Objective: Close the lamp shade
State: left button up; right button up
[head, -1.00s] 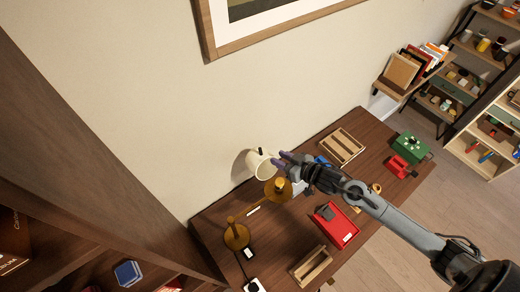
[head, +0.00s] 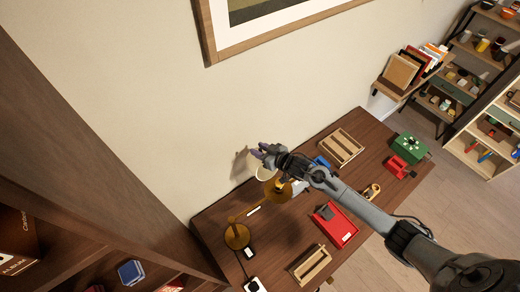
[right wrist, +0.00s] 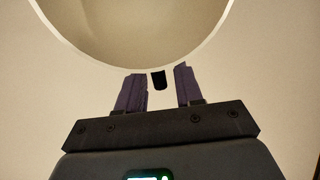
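The lamp has a brass-coloured base and arm (head: 237,236) on the wooden desk, with a cream shade (head: 266,173) at the wall side. My right gripper (head: 257,150) is at the upper edge of the shade, and its hand hides much of it. In the right wrist view the shade (right wrist: 135,30) fills the upper middle as a wide round form with a pale rim. The purple fingers of my right gripper (right wrist: 160,86) stand apart just below that rim. A small black tab (right wrist: 158,80) shows between them; I cannot tell whether they touch it. My left gripper is not in view.
The desk (head: 280,235) also holds a wooden slatted tray (head: 341,147), a green box (head: 410,147), a red tray (head: 336,226) and a small wooden box (head: 310,265). The wall lies close behind the shade. A dark shelf unit stands at the left.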

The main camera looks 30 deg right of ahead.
grip_shut()
jog(key=shift+a, duration=0.1)
dwell(0.4)
